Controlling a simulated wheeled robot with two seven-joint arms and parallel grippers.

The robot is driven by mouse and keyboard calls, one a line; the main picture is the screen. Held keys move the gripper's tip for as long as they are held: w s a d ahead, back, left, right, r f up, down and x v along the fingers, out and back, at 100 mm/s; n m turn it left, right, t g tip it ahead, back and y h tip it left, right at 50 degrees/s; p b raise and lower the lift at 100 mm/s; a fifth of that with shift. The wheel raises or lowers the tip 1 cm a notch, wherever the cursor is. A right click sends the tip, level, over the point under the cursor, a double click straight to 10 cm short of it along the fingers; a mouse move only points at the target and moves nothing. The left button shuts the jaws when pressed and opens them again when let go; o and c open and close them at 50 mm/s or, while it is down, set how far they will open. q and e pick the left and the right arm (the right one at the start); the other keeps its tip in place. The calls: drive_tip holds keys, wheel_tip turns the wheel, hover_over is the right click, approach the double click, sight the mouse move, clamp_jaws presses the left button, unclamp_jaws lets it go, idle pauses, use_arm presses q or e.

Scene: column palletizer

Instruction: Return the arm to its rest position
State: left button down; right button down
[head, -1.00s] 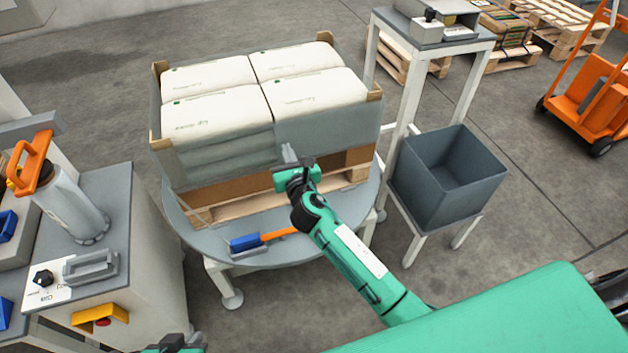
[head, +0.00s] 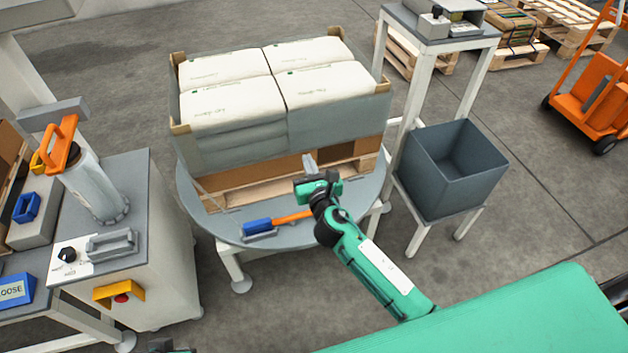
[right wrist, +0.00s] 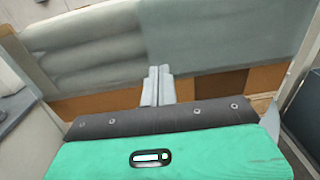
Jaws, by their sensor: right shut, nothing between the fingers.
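My right arm reaches in from the lower right in the head view. Its gripper (head: 309,163) is shut and empty, in front of the wrapped pallet load near the turntable's front. In the right wrist view the closed fingers (right wrist: 157,86) point at the lower part of the wrapped load. The load of white sacks (head: 230,107) sits in clear wrap with corner boards on a wooden pallet (head: 240,194) on the round grey turntable (head: 290,238). Only a dark tip of what may be my left gripper shows at the bottom edge, too little to judge.
A blue-and-orange tool (head: 275,222) lies on the turntable's front. A grey open bin (head: 455,170) stands on a stand at right. A machine cabinet (head: 140,260) with an orange-handled cylinder (head: 97,185) stands at left. An orange pallet truck (head: 590,90) is far right.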

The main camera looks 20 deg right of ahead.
use_arm(q)
drive_tip(key=shift+s+a+r, duration=0.15)
drive_tip(key=shift+s+a, duration=0.15)
drive_tip(key=shift+a, duration=0.05)
use_arm(e)
drive_tip(key=s, duration=0.5)
drive_tip(key=shift+s, duration=0.15)
drive_tip(key=shift+s+d, duration=0.1)
